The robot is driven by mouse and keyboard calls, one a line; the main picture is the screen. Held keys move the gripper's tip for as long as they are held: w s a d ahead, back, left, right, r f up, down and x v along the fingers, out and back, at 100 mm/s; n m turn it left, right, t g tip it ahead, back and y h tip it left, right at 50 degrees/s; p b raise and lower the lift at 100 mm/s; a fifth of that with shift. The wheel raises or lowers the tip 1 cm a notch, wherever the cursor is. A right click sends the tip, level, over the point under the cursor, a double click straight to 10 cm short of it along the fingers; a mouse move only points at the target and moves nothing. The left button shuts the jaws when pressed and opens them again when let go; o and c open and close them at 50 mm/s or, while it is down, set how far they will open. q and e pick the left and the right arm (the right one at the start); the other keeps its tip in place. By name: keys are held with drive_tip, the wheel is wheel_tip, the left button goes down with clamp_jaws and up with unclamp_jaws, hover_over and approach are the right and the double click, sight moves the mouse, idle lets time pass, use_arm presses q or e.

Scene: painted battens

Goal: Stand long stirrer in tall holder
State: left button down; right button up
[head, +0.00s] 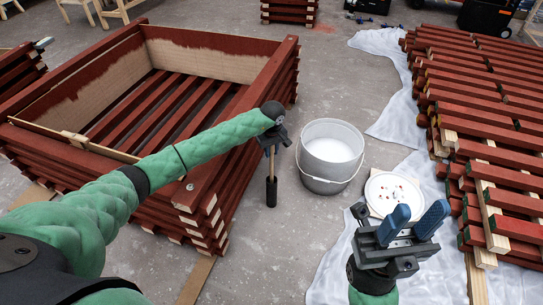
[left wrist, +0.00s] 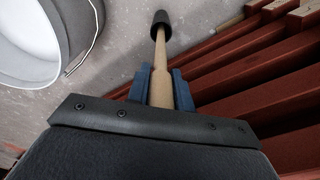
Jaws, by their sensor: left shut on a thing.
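My left gripper (head: 273,150) is shut on a wooden rod, the long stirrer (head: 271,166), which hangs nearly upright with a black cylindrical end lowest. In the left wrist view, the stirrer (left wrist: 160,62) runs between the blue fingers (left wrist: 160,85) to that dark end. I cannot tell whether the end touches the floor. A round grey bucket (head: 322,186), white inside, stands just right of the stirrer and apart from it. It also shows in the left wrist view (left wrist: 68,30). No other tall holder is clear to me. My right gripper (head: 420,212) is open and empty.
A stacked frame of red-painted battens (head: 180,200) stands left, close to my left arm. A pile of red battens (head: 490,110) lies right on white sheeting (head: 385,95). A white speckled round lid or plate (head: 393,203) lies near my right gripper. Concrete floor is clear behind the bucket.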

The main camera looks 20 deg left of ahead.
sight(271, 156)
use_arm(q)
wheel_tip(271, 156, down, 2)
drive_tip(key=shift+f, duration=0.25)
drive_tip(key=shift+f+b, duration=0.25)
drive_tip(key=shift+b, duration=0.05)
drive_tip(key=c, duration=1.2)
unclamp_jaws()
drive_tip(key=shift+c, duration=0.2)
drive_tip(key=shift+r, duration=0.1)
